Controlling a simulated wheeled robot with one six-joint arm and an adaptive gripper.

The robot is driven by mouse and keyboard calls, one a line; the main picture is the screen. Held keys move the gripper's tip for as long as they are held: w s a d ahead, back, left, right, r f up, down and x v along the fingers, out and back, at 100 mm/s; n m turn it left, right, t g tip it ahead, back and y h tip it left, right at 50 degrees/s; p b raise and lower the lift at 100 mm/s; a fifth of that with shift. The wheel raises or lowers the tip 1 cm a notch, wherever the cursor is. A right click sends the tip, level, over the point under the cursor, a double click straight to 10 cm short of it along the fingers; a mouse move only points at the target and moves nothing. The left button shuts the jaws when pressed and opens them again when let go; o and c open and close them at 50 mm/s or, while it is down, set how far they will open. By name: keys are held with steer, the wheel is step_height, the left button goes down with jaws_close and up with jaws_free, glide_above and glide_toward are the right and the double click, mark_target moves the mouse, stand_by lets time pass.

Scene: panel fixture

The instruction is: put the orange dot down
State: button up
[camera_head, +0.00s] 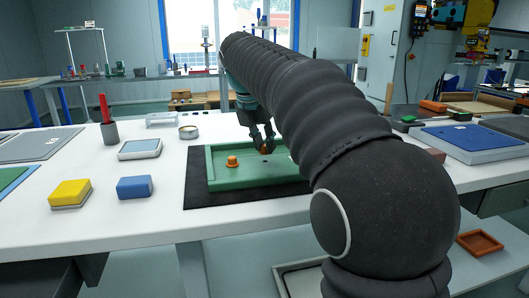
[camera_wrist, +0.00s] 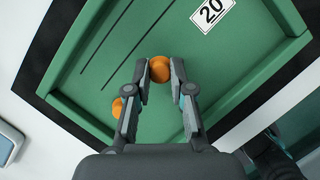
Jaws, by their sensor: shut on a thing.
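My gripper (camera_wrist: 160,72) is shut on an orange dot (camera_wrist: 160,69), a small round piece held between the fingertips over the green panel. In the head view my gripper (camera_head: 263,141) is above the right part of the green panel (camera_head: 216,162), with the held orange dot (camera_head: 265,149) partly hidden by the fingers. Whether the held dot touches the panel I cannot tell. A second orange piece (camera_head: 232,161) stands on the panel to the left; it also shows in the wrist view (camera_wrist: 117,107), partly hidden by a finger. The panel has dark slots and a "20" label (camera_wrist: 212,12).
The panel lies on a black mat (camera_head: 198,193) on a white table (camera_head: 100,225). To the left are a yellow block (camera_head: 70,193), a blue block (camera_head: 135,187), a pale-topped box (camera_head: 140,149), a round tin (camera_head: 188,132) and a cup with a red pen (camera_head: 109,132).

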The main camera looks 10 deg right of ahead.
steer(key=shift+f, duration=1.1)
steer(key=shift+f, duration=0.1)
steer(key=o, duration=0.7)
steer(key=p+v, duration=0.2)
steer(key=v, duration=1)
steer(key=shift+p, duration=0.4)
